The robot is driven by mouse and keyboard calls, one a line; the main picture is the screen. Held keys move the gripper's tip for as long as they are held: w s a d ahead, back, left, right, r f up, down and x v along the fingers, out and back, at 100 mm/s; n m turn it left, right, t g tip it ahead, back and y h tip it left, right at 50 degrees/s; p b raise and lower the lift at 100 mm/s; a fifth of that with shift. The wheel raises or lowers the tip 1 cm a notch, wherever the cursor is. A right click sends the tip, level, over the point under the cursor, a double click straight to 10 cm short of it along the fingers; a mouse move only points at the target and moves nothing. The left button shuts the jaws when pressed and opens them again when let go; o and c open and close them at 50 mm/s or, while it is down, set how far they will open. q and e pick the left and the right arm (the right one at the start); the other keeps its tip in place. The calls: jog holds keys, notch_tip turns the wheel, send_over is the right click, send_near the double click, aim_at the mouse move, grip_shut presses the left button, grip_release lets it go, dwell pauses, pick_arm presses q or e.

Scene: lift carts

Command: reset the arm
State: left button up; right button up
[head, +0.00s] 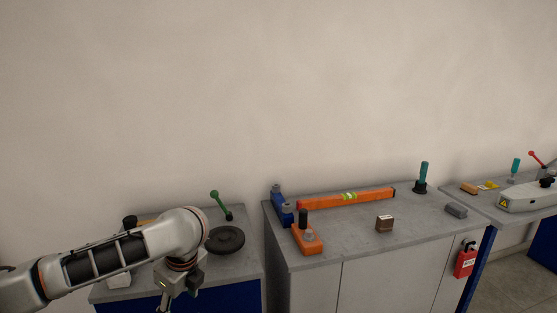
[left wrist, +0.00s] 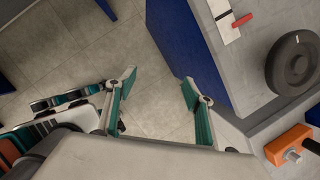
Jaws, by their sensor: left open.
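My left arm (head: 130,252) comes in from the left in the head view and bends down in front of the left cart. In the left wrist view my left gripper (left wrist: 158,85) is open, its two green-padded fingers wide apart. Nothing is between them but the tiled floor below. The fingers are beside the blue side of a cart (left wrist: 185,45), apart from what lies on its top. In the head view the fingers are mostly hidden or cut off at the lower edge. My right gripper is in neither view.
A black disc (head: 226,239) and a green-knobbed lever (head: 221,203) are on the left cart.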

pick_arm(q)
jog(key=s+d+f+n+t+h, duration=0.1)
jog(key=s+d+f+n+h, duration=0.35)
jog(key=d+f, duration=0.45)
jog(key=s+d+f+n+t+h, duration=0.1)
jog(key=s+d+f+n+h, duration=0.2)
jog(key=d+f+n+h, duration=0.45)
jog(key=s+a+f+n+t+y, duration=0.6)
jog(key=s+a+f, duration=0.5)
jog(key=s+a, duration=0.3)
jog(key=shift+s+a+f+n+y, duration=0.35)
jog(key=shift+a+n+y, duration=0.35)
jog(key=shift+a, duration=0.25)
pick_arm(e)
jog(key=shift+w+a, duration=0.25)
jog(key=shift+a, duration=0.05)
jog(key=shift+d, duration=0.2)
pick_arm(q)
jog(key=shift+d, duration=0.1)
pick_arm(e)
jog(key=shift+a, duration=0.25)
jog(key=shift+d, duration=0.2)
